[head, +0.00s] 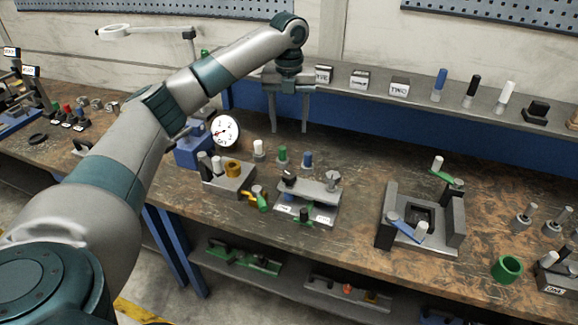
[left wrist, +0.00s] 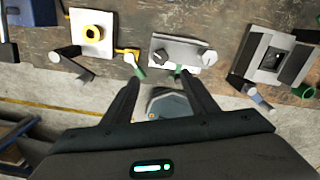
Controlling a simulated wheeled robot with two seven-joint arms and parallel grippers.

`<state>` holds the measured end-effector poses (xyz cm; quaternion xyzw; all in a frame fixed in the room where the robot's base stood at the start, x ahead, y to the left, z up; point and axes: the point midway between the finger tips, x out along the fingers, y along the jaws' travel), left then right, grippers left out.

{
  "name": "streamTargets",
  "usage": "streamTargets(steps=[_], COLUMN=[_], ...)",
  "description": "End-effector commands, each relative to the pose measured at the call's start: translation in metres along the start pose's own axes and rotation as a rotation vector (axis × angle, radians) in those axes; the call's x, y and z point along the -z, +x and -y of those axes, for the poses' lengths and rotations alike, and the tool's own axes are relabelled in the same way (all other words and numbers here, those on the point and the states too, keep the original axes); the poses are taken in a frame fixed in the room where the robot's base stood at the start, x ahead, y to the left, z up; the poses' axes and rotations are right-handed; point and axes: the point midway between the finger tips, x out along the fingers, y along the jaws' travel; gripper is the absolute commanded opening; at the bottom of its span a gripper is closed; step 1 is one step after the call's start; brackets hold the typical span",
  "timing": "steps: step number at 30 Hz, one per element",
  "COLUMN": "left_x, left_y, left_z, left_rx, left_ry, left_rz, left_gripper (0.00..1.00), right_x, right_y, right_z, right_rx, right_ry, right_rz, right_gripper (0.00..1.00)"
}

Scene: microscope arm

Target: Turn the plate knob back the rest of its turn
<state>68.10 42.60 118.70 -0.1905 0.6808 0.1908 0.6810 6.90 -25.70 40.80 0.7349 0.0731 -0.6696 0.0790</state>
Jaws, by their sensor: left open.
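The fixture with a grey plate (head: 312,189) stands on the bench in the middle of the head view, with white labels on its front. A dark knob (head: 289,178) is at the plate's left end and a grey knob (head: 333,179) at its right end. I cannot tell which is the plate knob or how far it is turned. The plate also shows in the left wrist view (left wrist: 183,50), beyond the fingertips. My left gripper (head: 289,131) is open and empty, raised above the bench with fingers pointing down, apart from the plate. My right gripper is not in view.
A block with a yellow ring (head: 232,169) and a dial gauge (head: 225,131) stand left of the plate. A grey clamp fixture (head: 450,235) stands to the right. Small coloured pegs, such as a green one (head: 282,155), stand behind the plate. A shelf (head: 420,98) runs along the back.

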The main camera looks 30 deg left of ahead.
Motion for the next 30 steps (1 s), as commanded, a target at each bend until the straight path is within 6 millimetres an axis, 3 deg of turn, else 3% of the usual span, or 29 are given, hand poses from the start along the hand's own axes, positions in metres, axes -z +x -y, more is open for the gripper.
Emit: streamTargets(steps=[17,23,30], left_x=[0.001,0.001,0.001], left_y=[0.011,0.033,0.075], left_z=[0.0,0.0,0.0], left_rx=[-0.001,-0.001,-0.002], left_ry=[0.001,0.001,0.002], left_rz=[-0.004,-0.005,-0.005], left_gripper=[0.53,0.53,0.53], right_x=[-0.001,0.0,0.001], right_y=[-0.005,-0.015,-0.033], right_z=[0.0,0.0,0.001], right_rx=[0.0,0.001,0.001], right_ry=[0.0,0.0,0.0], right_rz=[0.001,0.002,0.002], right_gripper=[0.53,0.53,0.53])
